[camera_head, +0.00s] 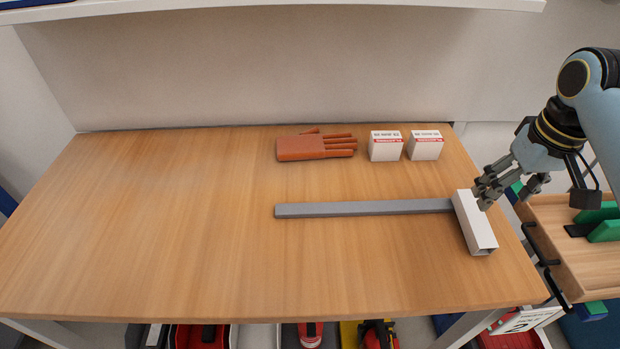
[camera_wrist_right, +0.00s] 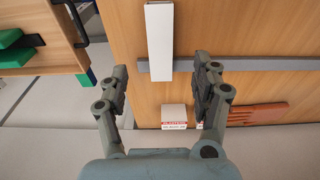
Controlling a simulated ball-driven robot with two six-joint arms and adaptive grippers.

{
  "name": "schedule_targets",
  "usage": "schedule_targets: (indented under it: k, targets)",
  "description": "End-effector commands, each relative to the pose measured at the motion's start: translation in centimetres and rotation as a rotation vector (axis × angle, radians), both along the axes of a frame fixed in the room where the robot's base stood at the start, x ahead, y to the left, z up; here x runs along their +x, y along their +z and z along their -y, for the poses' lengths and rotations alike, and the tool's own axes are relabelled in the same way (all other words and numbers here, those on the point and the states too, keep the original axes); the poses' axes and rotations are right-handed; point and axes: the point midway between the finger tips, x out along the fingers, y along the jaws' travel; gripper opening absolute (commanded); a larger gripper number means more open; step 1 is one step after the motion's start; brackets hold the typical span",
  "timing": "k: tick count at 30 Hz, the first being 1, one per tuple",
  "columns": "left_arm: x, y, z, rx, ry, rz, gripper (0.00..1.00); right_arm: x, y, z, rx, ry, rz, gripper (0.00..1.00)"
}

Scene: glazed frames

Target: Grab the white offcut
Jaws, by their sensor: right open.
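The white offcut (camera_head: 474,222) is a short hollow white profile lying near the right end of the wooden table, at the right end of a long grey bar (camera_head: 365,208). In the right wrist view the white offcut (camera_wrist_right: 160,45) lies beyond the fingertips, across the line of the grey bar (camera_wrist_right: 250,64). My right gripper (camera_head: 487,195) is open at the offcut's far end in the head view. In the wrist view my right gripper (camera_wrist_right: 160,72) has its fingers apart with the offcut's near end between their tips; I cannot tell whether they touch it. My left gripper is not in view.
A wooden tray (camera_head: 565,250) with green pieces is beyond the table's right edge. The left of the table (camera_head: 150,220) is clear. A shelf (camera_head: 250,10) hangs above.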

Motion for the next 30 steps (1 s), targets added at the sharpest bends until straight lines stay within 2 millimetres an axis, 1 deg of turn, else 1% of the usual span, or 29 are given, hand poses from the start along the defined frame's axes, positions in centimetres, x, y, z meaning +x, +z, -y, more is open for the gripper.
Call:
schedule_targets:
  k: [1,3,6,8,11,15,23,27,30]
  targets:
    - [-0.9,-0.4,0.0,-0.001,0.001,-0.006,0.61,0.6,0.3,0.1,0.004,-0.002,-0.004,0.65]
    - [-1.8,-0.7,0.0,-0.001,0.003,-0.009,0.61,1.0,0.4,0.2,0.008,-0.002,-0.010,0.65]
    - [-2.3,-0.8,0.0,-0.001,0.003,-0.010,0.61,1.2,0.5,0.2,0.009,-0.002,-0.012,0.65]
    - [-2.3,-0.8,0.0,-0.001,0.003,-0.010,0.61,1.2,0.2,0.2,0.009,-0.002,-0.012,0.65]
    - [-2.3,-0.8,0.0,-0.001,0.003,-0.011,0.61,1.3,-1.3,0.2,0.009,-0.003,-0.014,0.65]
    - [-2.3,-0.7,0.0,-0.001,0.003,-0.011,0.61,1.6,-3.6,0.1,0.011,-0.004,-0.013,0.65]
    - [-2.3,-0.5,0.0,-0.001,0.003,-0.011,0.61,2.0,-6.0,0.0,0.009,-0.002,-0.012,0.65]
    - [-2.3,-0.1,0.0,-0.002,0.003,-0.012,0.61,2.3,-8.2,-0.2,0.010,-0.003,-0.014,0.65]
    - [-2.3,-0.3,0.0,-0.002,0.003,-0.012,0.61,2.5,-9.6,-0.2,0.010,-0.003,-0.012,0.65]
